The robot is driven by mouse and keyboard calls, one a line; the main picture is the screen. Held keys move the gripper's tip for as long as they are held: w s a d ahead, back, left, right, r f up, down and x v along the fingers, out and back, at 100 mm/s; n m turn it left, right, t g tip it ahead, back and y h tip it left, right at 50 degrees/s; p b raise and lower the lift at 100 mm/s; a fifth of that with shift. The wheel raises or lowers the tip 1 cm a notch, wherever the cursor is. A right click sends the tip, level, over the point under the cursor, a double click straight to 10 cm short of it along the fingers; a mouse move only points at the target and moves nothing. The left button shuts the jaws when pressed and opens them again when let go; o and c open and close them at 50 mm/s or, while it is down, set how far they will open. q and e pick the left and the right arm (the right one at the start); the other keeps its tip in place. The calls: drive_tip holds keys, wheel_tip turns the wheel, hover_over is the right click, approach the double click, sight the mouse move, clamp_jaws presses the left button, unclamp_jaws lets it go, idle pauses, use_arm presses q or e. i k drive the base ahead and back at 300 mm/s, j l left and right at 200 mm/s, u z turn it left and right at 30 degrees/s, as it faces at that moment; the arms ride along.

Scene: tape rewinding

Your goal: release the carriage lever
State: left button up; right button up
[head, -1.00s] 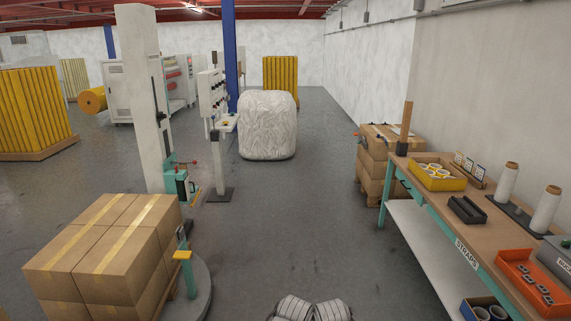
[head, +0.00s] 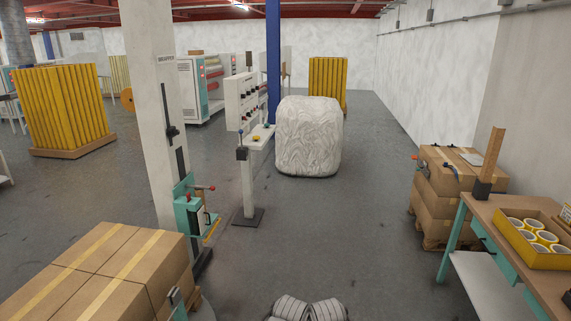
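The teal carriage (head: 187,217) sits low on the tall white column (head: 152,120) at left of centre in the head view. A lever with a red knob (head: 212,187) sticks out to the right from the top of the carriage. A white and dark unit is on the carriage's right side, with a yellow bar below it. The lever's exact setting is too small to tell. Neither of my grippers is in view; only grey ribbed parts of mine show at the bottom middle, well away from the carriage.
Taped cartons (head: 105,270) stand in front of the column at lower left. A control post (head: 247,185) and a wrapped white bale (head: 308,135) stand beyond. A workbench (head: 520,255) and stacked boxes (head: 440,200) line the right. The middle floor is clear.

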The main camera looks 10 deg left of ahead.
sight(198, 187)
drive_tip(key=i+u, duration=0.3)
drive_tip(key=i, duration=0.2)
drive_tip(key=i+l+u, duration=0.1)
drive_tip(key=i+u, duration=0.2)
drive_tip(key=i, duration=0.25)
drive_tip(key=i+l+u, duration=0.3)
drive_tip(key=i, duration=0.2)
drive_tip(key=i+l+z, duration=0.1)
drive_tip(key=i+z, duration=0.4)
drive_tip(key=i, duration=0.15)
drive_tip(key=i+l+u, duration=0.15)
drive_tip(key=i, duration=0.5)
drive_tip(key=i+l+u, duration=0.1)
drive_tip(key=i+u, duration=0.3)
drive_tip(key=i+l+u, duration=0.2)
drive_tip(key=u, duration=0.2)
